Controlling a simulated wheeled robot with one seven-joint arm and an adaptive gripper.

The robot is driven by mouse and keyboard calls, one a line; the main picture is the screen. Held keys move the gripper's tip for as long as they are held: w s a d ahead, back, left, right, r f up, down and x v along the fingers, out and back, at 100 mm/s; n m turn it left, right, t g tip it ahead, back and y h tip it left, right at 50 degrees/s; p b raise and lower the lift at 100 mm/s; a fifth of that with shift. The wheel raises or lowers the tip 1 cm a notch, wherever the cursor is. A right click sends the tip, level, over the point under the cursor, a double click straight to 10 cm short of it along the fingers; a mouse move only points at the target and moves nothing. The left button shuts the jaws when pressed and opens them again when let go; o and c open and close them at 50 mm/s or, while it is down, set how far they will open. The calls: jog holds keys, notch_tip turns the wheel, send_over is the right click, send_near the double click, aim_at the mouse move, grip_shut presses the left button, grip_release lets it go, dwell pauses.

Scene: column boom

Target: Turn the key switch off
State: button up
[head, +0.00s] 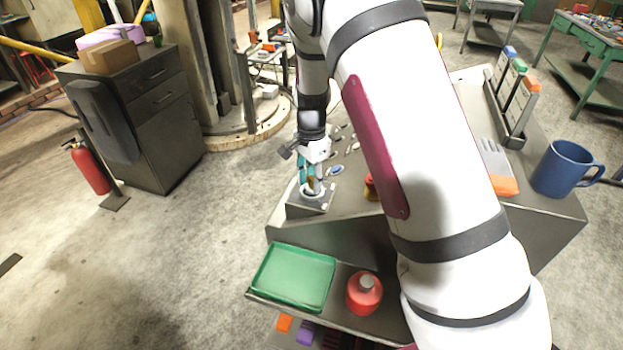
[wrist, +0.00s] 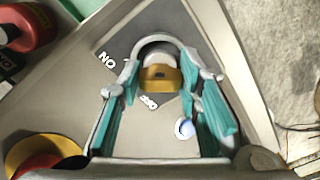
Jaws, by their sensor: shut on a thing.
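The key switch is on a small grey box (head: 311,205) at the left end of the grey bench top. In the wrist view a brass-yellow key (wrist: 160,84) stands in a pale round collar on the box's dark plate (wrist: 118,50). White lettering lies beside it, only partly readable. My gripper (head: 313,184) points down over the box. In the wrist view its teal fingers come in from both sides, and my gripper (wrist: 160,76) is shut on the key. The fingertips partly hide the key, and I cannot tell its exact angle.
A small blue-white round lamp (wrist: 184,128) sits near the key. A red-and-yellow button (head: 370,187) is right of the box. A green tray (head: 293,278) and red bottle (head: 364,294) stand on the lower shelf. A blue mug (head: 562,168) is at the right. My arm hides the bench's middle.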

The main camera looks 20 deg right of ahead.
aim_at(312, 179)
jog(key=n, duration=0.4)
jog(key=shift+n+b, duration=0.3)
jog(key=shift+b, duration=0.1)
jog(key=n, duration=0.3)
jog(key=shift+n+b, duration=0.3)
jog(key=n, duration=0.3)
jog(key=shift+b, duration=0.3)
jog(key=shift+n, duration=2.1)
jog(key=o, duration=1.1)
jog(key=shift+o, duration=0.2)
notch_tip(312, 179, up, 12)
